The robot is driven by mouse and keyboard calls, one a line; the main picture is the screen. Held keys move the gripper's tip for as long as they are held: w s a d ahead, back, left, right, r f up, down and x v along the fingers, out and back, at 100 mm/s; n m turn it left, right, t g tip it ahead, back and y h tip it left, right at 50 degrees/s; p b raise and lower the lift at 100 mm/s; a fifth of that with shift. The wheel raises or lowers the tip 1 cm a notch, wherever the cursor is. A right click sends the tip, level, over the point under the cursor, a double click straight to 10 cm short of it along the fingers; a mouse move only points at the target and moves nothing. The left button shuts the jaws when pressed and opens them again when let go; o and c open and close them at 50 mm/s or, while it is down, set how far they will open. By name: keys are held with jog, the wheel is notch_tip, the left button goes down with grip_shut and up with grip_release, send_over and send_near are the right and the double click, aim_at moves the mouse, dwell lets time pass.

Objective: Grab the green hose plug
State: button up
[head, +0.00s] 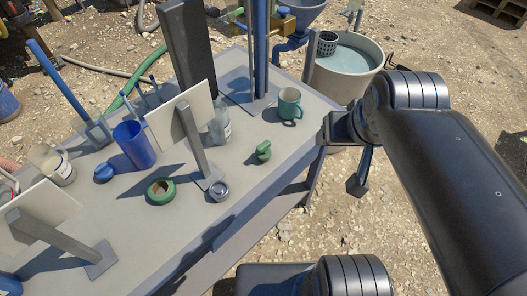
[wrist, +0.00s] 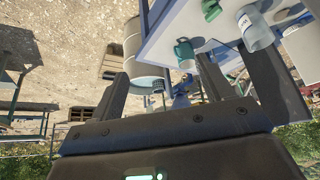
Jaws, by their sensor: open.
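The green hose plug (head: 263,151) stands on the grey table, near its right edge and in front of the teal mug (head: 289,104).
The grey table (head: 145,235) also holds a green tape roll (head: 161,191), a small metal tin (head: 219,191), a blue cup (head: 134,144), a clear bottle (head: 220,122) and tilted panels on stands. A round water tub (head: 345,68) stands behind. The table's front right is clear.

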jog(key=n+g, duration=0.6)
jog(key=n, duration=0.2)
send_over(263, 145)
jog(key=f, duration=1.6)
jog(key=shift+w+a+f, duration=0.1)
jog(key=shift+w+a, duration=0.15)
jog(key=shift+a, duration=0.1)
jog(key=shift+n, duration=0.3)
notch_tip(263, 145, down, 5)
jog(key=shift+f, duration=0.15)
jog(key=shift+s+d+f, duration=0.15)
jog(key=shift+d+f, duration=0.05)
jog(key=shift+f, duration=1.2)
jog(key=shift+s+d+f, duration=0.1)
jog(key=shift+d+f, duration=0.1)
jog(key=shift+f, duration=1.2)
jog(key=shift+c, duration=0.5)
jog(key=c, duration=1)
jog(key=shift+r, duration=0.1)
